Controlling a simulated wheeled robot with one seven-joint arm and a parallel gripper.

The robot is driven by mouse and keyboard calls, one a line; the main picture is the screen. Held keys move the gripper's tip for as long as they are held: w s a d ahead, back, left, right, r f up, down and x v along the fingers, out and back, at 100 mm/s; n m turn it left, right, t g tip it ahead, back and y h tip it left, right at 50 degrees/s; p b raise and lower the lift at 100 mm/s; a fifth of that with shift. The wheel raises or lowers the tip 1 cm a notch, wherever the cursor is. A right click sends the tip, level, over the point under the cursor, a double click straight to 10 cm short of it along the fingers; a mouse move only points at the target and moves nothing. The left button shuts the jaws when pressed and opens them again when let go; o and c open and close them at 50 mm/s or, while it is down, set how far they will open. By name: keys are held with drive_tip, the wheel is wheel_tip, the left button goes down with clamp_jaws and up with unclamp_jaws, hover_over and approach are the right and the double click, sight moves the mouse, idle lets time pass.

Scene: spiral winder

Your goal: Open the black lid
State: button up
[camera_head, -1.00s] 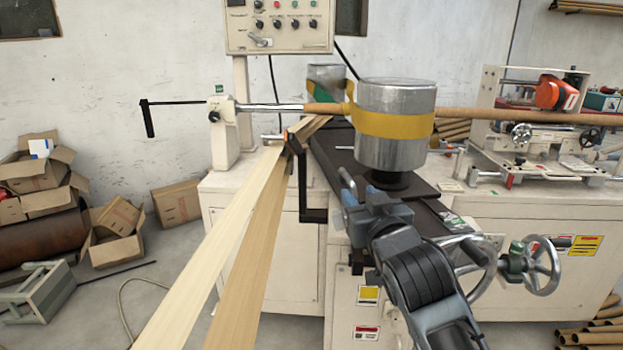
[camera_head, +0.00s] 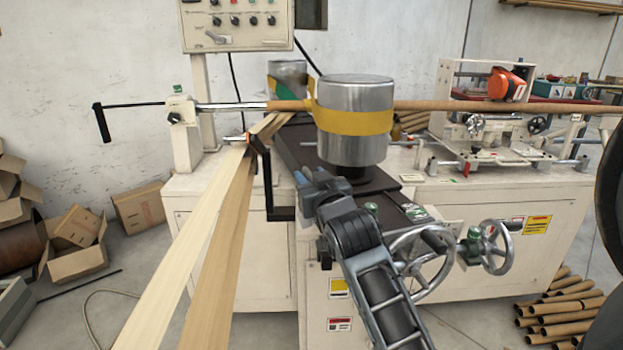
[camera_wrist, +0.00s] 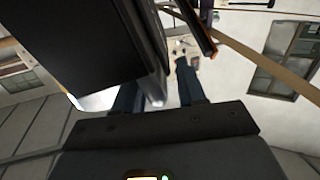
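A flat black top (camera_head: 292,150), which looks like the black lid, lies on the cream machine under a steel drum with a yellow band. It looks level and closed. My gripper (camera_head: 308,183) is at its near left edge, beside the black bracket; whether it touches is unclear. In the wrist view, a large dark panel (camera_wrist: 85,45) fills the upper left and partly covers the fingers. My gripper's two blue-grey fingers (camera_wrist: 157,92) stand apart there. I see nothing clearly held between them.
The steel drum (camera_head: 353,120) stands over the black top. A black bracket (camera_head: 269,180) and pale strips (camera_head: 195,265) are at the left. Handwheels (camera_head: 494,247) project from the front at the right. Cardboard tubes (camera_head: 565,310) lie on the floor.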

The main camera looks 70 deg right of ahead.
clamp_jaws()
idle(0.3)
drive_tip(key=s+d+m, duration=0.1)
drive_tip(key=s+d+r+m+p, duration=0.2)
drive_tip(key=s, duration=0.1)
drive_tip(key=shift+r+m, duration=0.1)
drive_tip(key=shift+m, duration=0.2)
drive_tip(key=shift+s+d+m+p, duration=0.25)
drive_tip(key=shift+s+m+p, duration=0.05)
drive_tip(key=shift+o, duration=0.2)
unclamp_jaws()
drive_tip(key=shift+s, duration=0.1)
